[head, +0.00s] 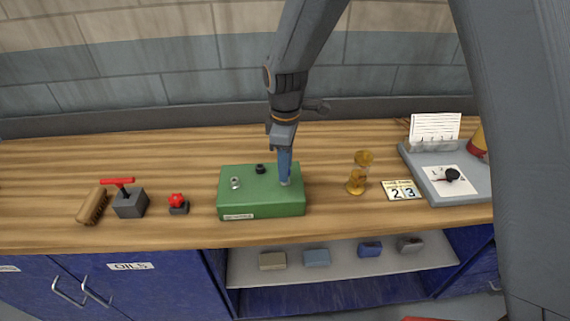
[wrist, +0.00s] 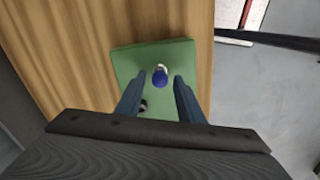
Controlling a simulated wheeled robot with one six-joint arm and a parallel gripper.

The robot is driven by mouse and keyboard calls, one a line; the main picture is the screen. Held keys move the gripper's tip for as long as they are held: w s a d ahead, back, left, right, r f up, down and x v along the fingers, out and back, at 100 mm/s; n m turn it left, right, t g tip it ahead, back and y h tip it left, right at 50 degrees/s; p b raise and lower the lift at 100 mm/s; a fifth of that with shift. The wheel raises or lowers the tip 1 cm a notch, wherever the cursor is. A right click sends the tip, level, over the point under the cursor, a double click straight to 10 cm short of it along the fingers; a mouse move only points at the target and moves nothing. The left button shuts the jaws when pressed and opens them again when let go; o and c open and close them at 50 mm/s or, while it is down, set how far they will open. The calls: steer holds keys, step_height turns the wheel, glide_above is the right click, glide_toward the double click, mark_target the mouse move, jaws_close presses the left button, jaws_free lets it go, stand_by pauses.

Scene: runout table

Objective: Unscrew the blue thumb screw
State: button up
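The blue thumb screw (wrist: 160,76) stands on the green box (wrist: 183,57) in the wrist view, with a silvery part at its base. My gripper (wrist: 157,83) is open, with one finger on each side of the screw's line and a gap to it on both sides. In the head view my gripper (head: 285,180) reaches down to the right part of the green box (head: 262,205); the blue head cannot be told apart from the fingers there. A silver screw (head: 235,183) and a black knob (head: 260,169) stand on the box to the left.
A shelf (head: 340,258) lies below.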

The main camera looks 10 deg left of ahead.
steer(key=m, duration=1.1)
steer(key=shift+m, duration=0.4)
jaws_close()
steer(key=n, duration=0.4)
steer(key=shift+n, duration=0.3)
steer(key=shift+n, duration=2.3)
